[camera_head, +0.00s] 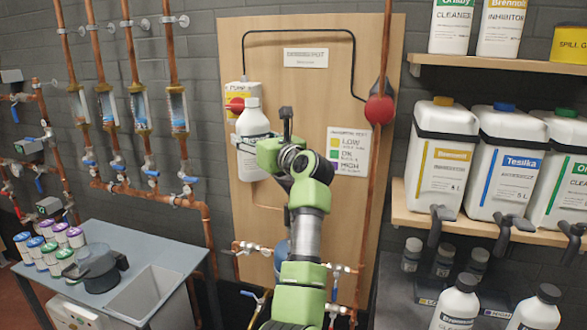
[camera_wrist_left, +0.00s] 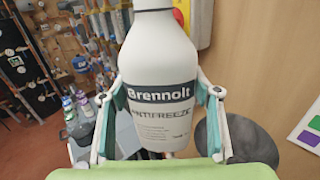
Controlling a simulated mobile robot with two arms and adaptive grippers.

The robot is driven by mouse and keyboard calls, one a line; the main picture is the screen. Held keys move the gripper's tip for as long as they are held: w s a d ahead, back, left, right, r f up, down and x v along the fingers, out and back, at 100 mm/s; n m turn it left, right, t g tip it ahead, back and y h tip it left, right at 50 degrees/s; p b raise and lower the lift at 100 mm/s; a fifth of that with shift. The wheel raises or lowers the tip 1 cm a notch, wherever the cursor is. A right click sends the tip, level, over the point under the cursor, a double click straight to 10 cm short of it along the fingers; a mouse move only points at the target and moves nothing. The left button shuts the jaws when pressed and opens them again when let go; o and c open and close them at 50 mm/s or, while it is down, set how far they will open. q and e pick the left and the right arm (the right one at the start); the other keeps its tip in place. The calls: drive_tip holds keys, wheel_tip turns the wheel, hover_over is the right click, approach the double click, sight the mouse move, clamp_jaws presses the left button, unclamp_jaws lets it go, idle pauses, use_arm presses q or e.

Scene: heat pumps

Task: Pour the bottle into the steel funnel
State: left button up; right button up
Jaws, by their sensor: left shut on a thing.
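A white bottle (camera_head: 253,119) with a white cap and dark label stands upright in my left gripper (camera_head: 262,143), in front of the wooden board. In the left wrist view the bottle (camera_wrist_left: 160,72) reads "Brennolt Antifreeze", and the two fingers are closed on its sides; its top is cut off there. I cannot make out the steel funnel for certain. A dark grey rounded shape (camera_wrist_left: 236,135) lies behind the right finger in the left wrist view; I cannot tell whether it is the funnel. My left arm covers part of the board in the head view. My right gripper is not in view.
Copper pipes with a red fitting (camera_head: 379,109) run beside the board (camera_head: 318,100). A grey side table (camera_head: 150,247) at left holds a dark jug (camera_head: 97,269) and several small tubs. Shelves with large canisters (camera_head: 440,160) and more bottles (camera_head: 457,303) stand at right.

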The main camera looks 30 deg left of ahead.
sight(256, 117)
use_arm(q)
drive_tip(key=shift+r+p, duration=1.6)
drive_tip(key=shift+r, duration=1.4)
drive_tip(key=shift+f, duration=0.1)
